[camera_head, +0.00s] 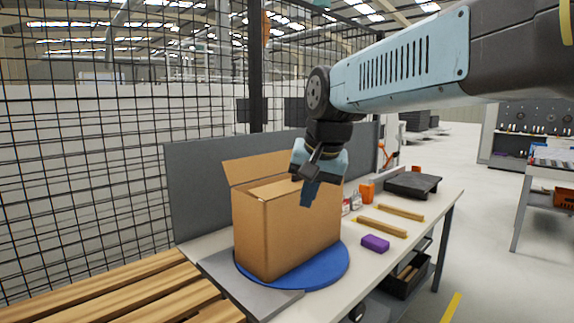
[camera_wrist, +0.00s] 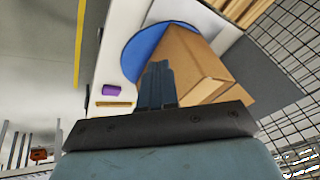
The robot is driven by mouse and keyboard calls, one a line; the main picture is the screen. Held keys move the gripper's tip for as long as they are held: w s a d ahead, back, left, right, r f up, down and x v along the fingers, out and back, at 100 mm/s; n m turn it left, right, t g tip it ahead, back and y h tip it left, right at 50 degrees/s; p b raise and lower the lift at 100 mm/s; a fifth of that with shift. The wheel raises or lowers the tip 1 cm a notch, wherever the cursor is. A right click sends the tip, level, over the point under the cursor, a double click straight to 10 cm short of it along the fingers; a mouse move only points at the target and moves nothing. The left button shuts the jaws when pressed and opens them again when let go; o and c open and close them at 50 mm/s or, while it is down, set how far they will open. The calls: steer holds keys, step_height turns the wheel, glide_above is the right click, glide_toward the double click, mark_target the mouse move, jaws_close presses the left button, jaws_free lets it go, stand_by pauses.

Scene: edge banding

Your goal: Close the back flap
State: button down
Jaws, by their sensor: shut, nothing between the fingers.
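A cardboard box (camera_head: 288,232) stands upright on a round blue turntable (camera_head: 335,272). One flap (camera_head: 255,168) at the far side of its top stands up, tilted outward. Another flap (camera_head: 275,188) lies roughly flat across the top. My gripper (camera_head: 308,197) is shut and empty, pointing down by the right part of the box's top. In the wrist view, the closed fingers (camera_wrist: 157,70) overlap the box (camera_wrist: 182,56), with the turntable (camera_wrist: 144,45) beyond. Whether the fingers touch the cardboard cannot be told. The far right of the top is hidden behind my gripper.
A grey panel (camera_head: 200,185) and a wire fence (camera_head: 85,180) stand behind the box. On the table to the right lie a purple block (camera_head: 375,243), wooden-looking bars (camera_head: 382,227), an orange item (camera_head: 367,192) and a black device (camera_head: 412,185). A slatted wooden surface (camera_head: 130,296) is at the lower left.

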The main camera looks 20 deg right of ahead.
steer(key=w+d+r+m+g, duration=0.1)
steer(key=w+d+r+m, duration=0.35)
steer(key=w+m, duration=0.5)
steer(key=w+d+r+m+g, duration=0.1)
steer(key=w+d+r+m, duration=0.2)
steer(key=w+d+m, duration=0.65)
steer(key=w+d+r+m+g, duration=0.1)
steer(key=w+r+m, duration=0.35)
steer(key=w, duration=0.85)
steer(key=shift+m, duration=0.95)
steer(key=f, duration=0.5)
steer(key=w+f, duration=0.1)
steer(key=f, duration=0.3)
steer(key=w+f, duration=0.1)
steer(key=f, duration=0.4)
steer(key=shift+w+a+f, duration=0.1)
steer(key=shift+a+f, duration=0.25)
steer(key=shift+a, duration=0.05)
steer(key=shift+d, duration=0.1)
